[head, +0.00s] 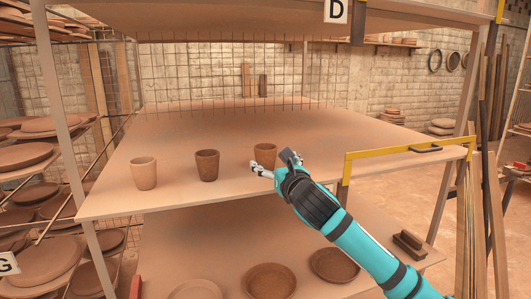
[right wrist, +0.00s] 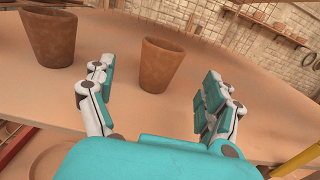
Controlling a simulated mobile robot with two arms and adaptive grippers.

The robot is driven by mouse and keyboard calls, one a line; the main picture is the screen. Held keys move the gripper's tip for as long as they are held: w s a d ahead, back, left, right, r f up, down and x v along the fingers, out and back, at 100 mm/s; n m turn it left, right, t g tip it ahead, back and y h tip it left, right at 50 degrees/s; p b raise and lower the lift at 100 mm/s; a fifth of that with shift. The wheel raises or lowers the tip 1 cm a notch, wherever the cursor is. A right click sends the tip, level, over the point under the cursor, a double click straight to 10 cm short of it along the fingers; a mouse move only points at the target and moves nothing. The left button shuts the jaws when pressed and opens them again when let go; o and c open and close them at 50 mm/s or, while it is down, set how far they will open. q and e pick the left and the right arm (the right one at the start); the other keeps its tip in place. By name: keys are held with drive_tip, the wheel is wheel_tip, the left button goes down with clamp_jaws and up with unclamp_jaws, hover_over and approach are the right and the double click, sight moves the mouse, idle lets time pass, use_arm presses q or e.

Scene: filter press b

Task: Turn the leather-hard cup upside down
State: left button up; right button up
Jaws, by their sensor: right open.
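Three clay cups stand upright in a row on the shelf board (head: 300,125): a pale cup (head: 144,173) at the left, a dark brown cup (head: 207,166) in the middle, and a mid-brown cup (head: 265,155) at the right. I cannot tell for sure which is leather-hard. My right gripper (head: 272,163) is open at the near side of the right cup. In the right wrist view, this cup (right wrist: 162,65) stands beyond and between the spread fingers (right wrist: 155,98), apart from both. The middle cup (right wrist: 48,38) shows at the upper left there. My left gripper is not in view.
A yellow-edged frame with a dark handle (head: 425,149) stands at the board's right end. A shelf above bears a D sign (head: 336,11). Bowls (head: 270,280) sit on the shelf below. A wire grid (head: 220,75) is behind. The board behind the cups is clear.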

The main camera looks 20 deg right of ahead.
sight(270, 156)
drive_tip(key=w, duration=0.2)
drive_tip(key=shift+w+a+p, duration=0.1)
drive_tip(key=shift+w+p, duration=0.2)
drive_tip(key=shift+p, duration=0.05)
drive_tip(key=w+p, duration=0.3)
drive_tip(key=w, duration=0.1)
drive_tip(key=shift+r, duration=0.3)
drive_tip(key=shift+w+f, duration=0.25)
drive_tip(key=shift+w, duration=0.4)
drive_tip(key=shift+s, duration=0.1)
drive_tip(key=shift+c, duration=0.4)
drive_tip(key=shift+c, duration=1)
drive_tip(key=c, duration=1)
drive_tip(key=shift+o, duration=0.2)
drive_tip(key=shift+r, duration=0.2)
